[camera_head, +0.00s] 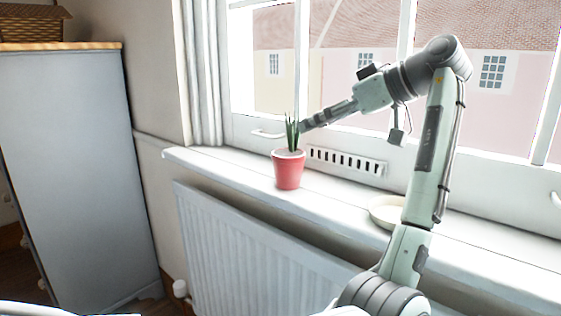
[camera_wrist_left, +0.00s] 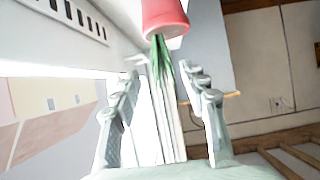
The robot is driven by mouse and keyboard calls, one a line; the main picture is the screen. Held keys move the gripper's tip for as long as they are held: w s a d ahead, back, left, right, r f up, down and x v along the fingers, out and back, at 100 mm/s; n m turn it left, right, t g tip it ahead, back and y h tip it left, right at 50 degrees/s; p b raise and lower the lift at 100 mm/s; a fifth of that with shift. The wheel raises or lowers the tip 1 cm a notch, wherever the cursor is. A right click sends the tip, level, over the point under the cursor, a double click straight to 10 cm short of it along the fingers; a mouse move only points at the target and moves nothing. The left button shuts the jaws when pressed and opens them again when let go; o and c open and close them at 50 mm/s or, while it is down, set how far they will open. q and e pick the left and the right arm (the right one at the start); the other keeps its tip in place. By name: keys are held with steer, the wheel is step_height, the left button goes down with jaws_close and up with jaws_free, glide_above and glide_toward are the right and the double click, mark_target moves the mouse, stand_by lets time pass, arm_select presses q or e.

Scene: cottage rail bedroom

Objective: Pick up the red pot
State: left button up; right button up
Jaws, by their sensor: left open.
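The red pot (camera_head: 289,172) stands upright on the white windowsill (camera_head: 235,162), with narrow green leaves (camera_head: 292,132) rising from it. My left gripper (camera_head: 303,126) is at the upper right of the pot, close to the leaves and above the rim. In the left wrist view the fingers of my left gripper (camera_wrist_left: 163,70) are spread apart. The leaves (camera_wrist_left: 160,55) reach in between the fingertips, and the red pot (camera_wrist_left: 165,14) lies beyond them, cut off by the top edge. The jaws hold nothing. My right gripper is not in view.
A pale round dish (camera_head: 384,211) sits on the sill to the right, partly hidden behind my arm. The window (camera_head: 340,85) and a slotted vent (camera_head: 345,162) are behind. A radiator (camera_head: 250,250) is below the sill, and a grey cabinet (camera_head: 75,170) with a basket (camera_head: 32,27) stands left.

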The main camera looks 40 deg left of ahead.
mark_target(293, 151)
arm_select(q)
steer(key=x, duration=0.7)
steer(key=shift+s+a, duration=0.15)
jaws_close()
stand_by(0.3)
